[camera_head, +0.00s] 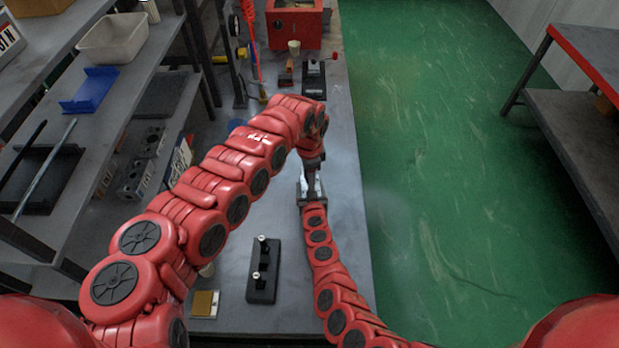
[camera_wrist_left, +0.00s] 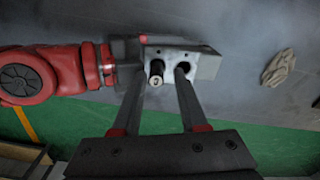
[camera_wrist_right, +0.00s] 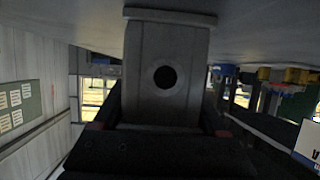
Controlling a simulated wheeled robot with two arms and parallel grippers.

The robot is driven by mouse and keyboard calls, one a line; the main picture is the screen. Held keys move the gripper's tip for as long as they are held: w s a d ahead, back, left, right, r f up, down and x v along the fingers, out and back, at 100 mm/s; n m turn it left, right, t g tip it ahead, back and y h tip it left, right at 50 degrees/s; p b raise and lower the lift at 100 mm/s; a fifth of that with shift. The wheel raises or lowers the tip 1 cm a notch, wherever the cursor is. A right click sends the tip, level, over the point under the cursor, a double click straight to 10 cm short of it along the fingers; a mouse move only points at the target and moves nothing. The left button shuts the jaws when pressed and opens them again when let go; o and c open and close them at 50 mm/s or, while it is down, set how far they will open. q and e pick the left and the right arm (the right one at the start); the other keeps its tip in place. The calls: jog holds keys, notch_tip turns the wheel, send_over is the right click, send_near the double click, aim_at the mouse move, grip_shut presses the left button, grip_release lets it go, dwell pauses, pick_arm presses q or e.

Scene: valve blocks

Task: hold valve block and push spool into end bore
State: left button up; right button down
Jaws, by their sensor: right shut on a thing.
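The grey valve block (camera_head: 311,188) stands on the bench between my two grippers. In the left wrist view the block (camera_wrist_left: 208,66) shows a face with two bores. The dark spool (camera_wrist_left: 157,73) sticks out of the left-hand bore; the other bore looks open. My left gripper (camera_wrist_left: 160,85) faces this side, its fingers apart with the spool end between them and visible gaps. My right gripper (camera_head: 314,205) is shut on the block from the near side. In the right wrist view the block (camera_wrist_right: 165,45) fills the middle, with a round dark bore in its face.
A black fixture (camera_head: 262,270) with two upright pins stands on the near bench, beside a small yellow and grey piece (camera_head: 205,303). A crumpled beige cloth (camera_wrist_left: 280,67) lies beyond the block. A red box (camera_head: 294,24) is at the far end. Shelves (camera_head: 110,90) flank the left.

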pick_arm(q)
jog(key=shift+s+d+f, duration=0.15)
jog(key=shift+s+f, duration=0.05)
jog(key=shift+s, duration=0.1)
notch_tip(320, 180, up, 12)
jog(key=shift+w+r, duration=0.15)
jog(key=shift+w, duration=0.1)
dwell(0.3)
pick_arm(e)
grip_release()
jog(key=shift+s, duration=0.1)
